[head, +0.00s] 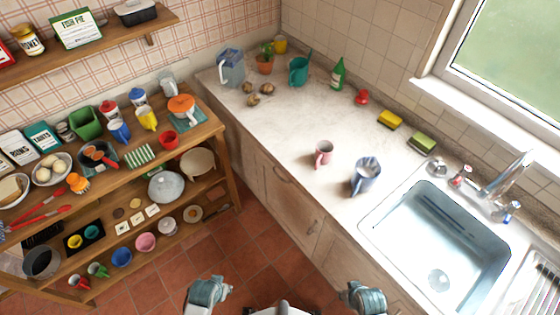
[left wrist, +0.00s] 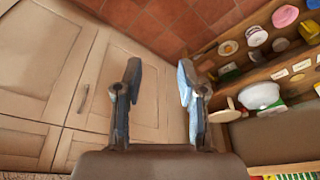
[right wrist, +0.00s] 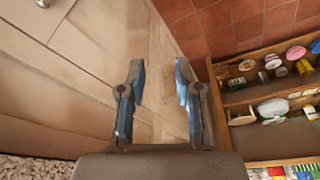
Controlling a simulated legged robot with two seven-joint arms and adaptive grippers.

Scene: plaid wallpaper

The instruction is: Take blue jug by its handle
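A blue-grey jug (head: 366,177) stands upright on the pale counter, left of the sink, with its handle toward the lower left. A clear blue-tinted pitcher (head: 231,69) with a white handle stands at the counter's far left end. My left gripper (left wrist: 157,85) is open and empty in the left wrist view, with cabinet doors and floor behind its fingers. My right gripper (right wrist: 157,85) is open and empty in the right wrist view. In the head view, teal parts of my arms show at the bottom edge, away from both vessels. Neither vessel shows in the wrist views.
A pink mug (head: 323,153) stands left of the blue-grey jug. The sink (head: 435,245) and tap (head: 510,172) are to its right. Sponges (head: 389,119) and a green bottle (head: 338,75) line the wall. Crowded wooden shelves (head: 215,130) stand left.

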